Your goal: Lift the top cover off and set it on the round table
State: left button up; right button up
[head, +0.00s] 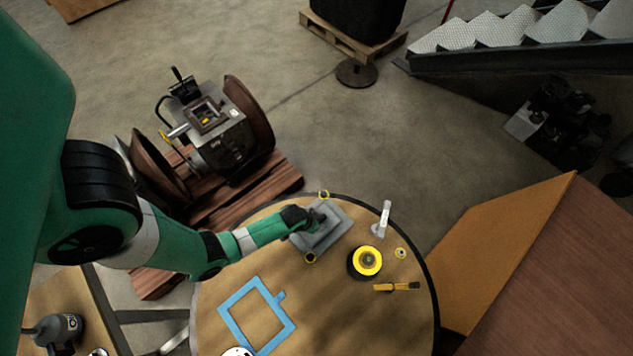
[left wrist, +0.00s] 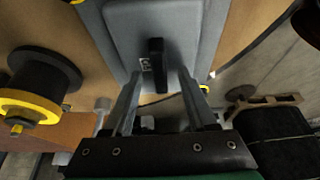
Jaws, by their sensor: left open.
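The top cover (head: 337,214) is a grey rectangular plate lying on the far part of the round table (head: 215,281). It also shows in the left wrist view (left wrist: 191,25), with a black upright handle (left wrist: 156,62) in its middle. My left gripper (head: 312,221) is over the cover, partly hiding it. In the left wrist view the open fingers (left wrist: 158,82) stand on either side of the handle, with gaps visible. The engine (head: 230,143) stands beyond the table, with an open rectangular hole on top. My right gripper is not in view.
On the table are a blue frame (head: 233,299), a yellow-and-black spool (head: 364,263), a silver tool (head: 383,219), a yellow-handled tool (head: 396,287) and small yellow rings. The engine is on a wooden pallet (head: 158,283). A large brown box (head: 560,270) stands right of the table.

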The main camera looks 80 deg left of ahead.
pick_arm(q)
jog(key=shift+s, duration=0.1)
jog(key=p+v, duration=0.7)
jog(key=v, duration=0.4)
jog(key=shift+r, duration=0.3)
